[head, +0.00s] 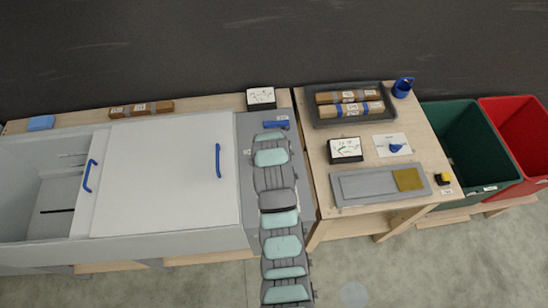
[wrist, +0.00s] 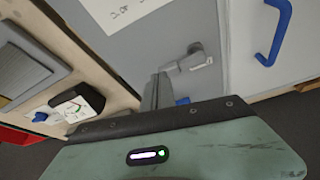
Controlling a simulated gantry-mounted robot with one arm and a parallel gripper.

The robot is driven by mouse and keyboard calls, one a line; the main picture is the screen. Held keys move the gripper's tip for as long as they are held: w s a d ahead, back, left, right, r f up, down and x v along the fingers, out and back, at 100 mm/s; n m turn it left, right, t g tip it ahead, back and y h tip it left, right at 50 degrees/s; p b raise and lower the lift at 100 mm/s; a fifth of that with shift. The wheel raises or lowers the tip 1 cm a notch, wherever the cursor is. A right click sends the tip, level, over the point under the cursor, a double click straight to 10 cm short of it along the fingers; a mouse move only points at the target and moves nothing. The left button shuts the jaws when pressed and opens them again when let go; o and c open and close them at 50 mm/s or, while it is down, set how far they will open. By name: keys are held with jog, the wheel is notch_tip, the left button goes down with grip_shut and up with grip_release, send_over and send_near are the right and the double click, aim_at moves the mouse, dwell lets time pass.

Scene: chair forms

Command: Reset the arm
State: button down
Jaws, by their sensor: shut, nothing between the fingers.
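My arm runs up the middle of the head view in grey and teal segments, ending (head: 270,137) over the grey panel beside the white cover. My gripper (wrist: 156,92) shows in the wrist view as narrow grey fingers behind the teal wrist housing. The fingers are shut and empty. A silver latch-like piece (wrist: 196,58) on the grey panel lies just beyond the fingers; I cannot tell whether they touch it. A blue block (head: 276,124) lies just beyond the arm's end. In the head view the fingertips cannot be made out.
The white cover (head: 160,185) with blue handles is left. The wooden table (head: 420,150) at right holds a dark tray (head: 320,122) with brown boxes, a blue cup (head: 403,87), cards and a grey board (head: 360,185). Green (head: 470,165) and red (head: 525,140) bins stand far right.

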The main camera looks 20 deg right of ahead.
jog(key=shift+v, duration=0.85)
